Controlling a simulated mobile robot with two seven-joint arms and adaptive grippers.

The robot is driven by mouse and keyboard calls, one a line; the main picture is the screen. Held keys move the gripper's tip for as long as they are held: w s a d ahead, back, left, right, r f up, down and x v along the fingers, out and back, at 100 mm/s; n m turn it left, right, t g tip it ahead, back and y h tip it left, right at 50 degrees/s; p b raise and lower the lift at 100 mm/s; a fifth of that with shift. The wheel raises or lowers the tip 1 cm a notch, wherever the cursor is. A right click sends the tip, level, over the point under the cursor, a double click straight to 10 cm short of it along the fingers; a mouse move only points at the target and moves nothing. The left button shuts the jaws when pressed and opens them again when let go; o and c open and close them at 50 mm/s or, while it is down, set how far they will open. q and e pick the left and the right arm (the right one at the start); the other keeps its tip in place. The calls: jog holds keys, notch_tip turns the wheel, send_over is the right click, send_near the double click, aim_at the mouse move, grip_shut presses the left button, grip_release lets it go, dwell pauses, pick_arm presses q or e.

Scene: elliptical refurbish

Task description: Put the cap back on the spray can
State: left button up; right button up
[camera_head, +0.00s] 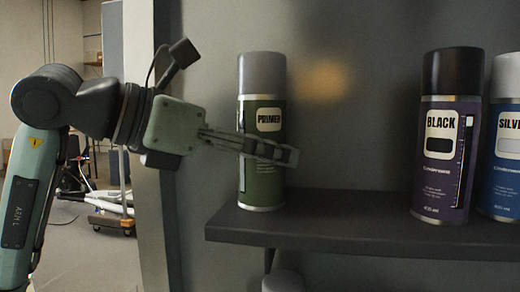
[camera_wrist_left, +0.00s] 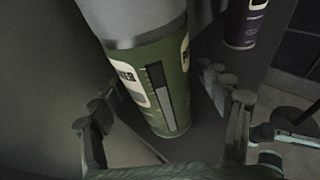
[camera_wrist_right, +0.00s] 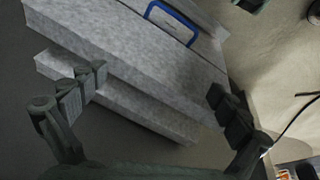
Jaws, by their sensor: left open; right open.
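A green spray can labelled PRIMER (camera_head: 262,180) stands upright near the left end of a dark shelf, with a grey cap-like top (camera_head: 262,74). My left gripper (camera_head: 284,153) is open at the can's mid-height, one finger crossing its front. In the left wrist view the green can (camera_wrist_left: 160,75) stands between the spread fingers (camera_wrist_left: 160,108); contact cannot be told. A purple can labelled BLACK (camera_head: 440,190) wears a black cap (camera_head: 453,70). A blue can (camera_head: 503,180) has a pale top (camera_head: 507,75). My right gripper (camera_wrist_right: 158,92) is open and empty, out of the head view.
The dark shelf (camera_head: 340,225) is clear between the green and purple cans. A grey rounded object (camera_head: 284,281) shows partly below it. A wall edge (camera_head: 155,220) is behind my left arm. Speckled grey blocks (camera_wrist_right: 120,55) with a blue frame (camera_wrist_right: 172,20) lie beyond my right gripper.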

pick_arm(q)
jog(key=shift+r, duration=0.25)
jog(key=v, duration=0.2)
jog(key=shift+s+a, duration=0.15)
jog(key=shift+a, duration=0.2)
jog(key=v, duration=0.9)
jog(key=shift+b, duration=0.4)
pick_arm(e)
jog(key=shift+s+d+r, duration=0.1)
jog(key=shift+d+r, duration=0.05)
jog(key=shift+r, duration=0.7)
pick_arm(q)
jog(key=shift+s+r, duration=0.1)
